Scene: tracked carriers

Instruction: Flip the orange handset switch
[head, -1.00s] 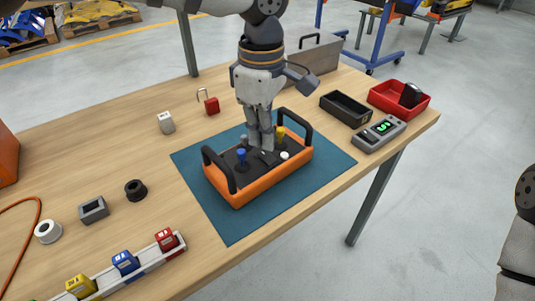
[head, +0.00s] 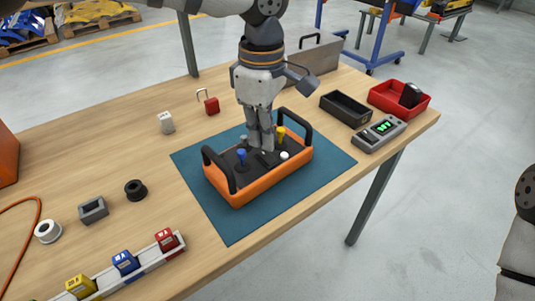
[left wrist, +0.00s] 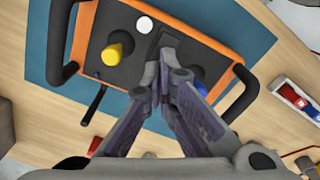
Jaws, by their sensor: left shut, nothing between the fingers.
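The orange handset (head: 238,196) lies on a blue mat (head: 232,226), with a black top and two black end handles. A blue stick (head: 241,155), a yellow stick (head: 281,133) and a white button (head: 284,155) stand on it. My left gripper (head: 265,148) points down, shut and empty, with its fingertips over the middle of the black top. In the left wrist view, the fingertips (left wrist: 166,58) lie beside a dark slotted plate (left wrist: 154,44), between the yellow stick (left wrist: 118,51) and the blue stick. The fingers partly hide this area; I cannot tell the switch's position or contact.
A grey meter (head: 379,134) with a green display, a black tray (head: 346,109) and a red bin (head: 398,98) stand right of the mat. A red padlock (head: 211,105) and a white block (head: 166,123) lie behind left. A rail of colored blocks (head: 150,263) lies in front.

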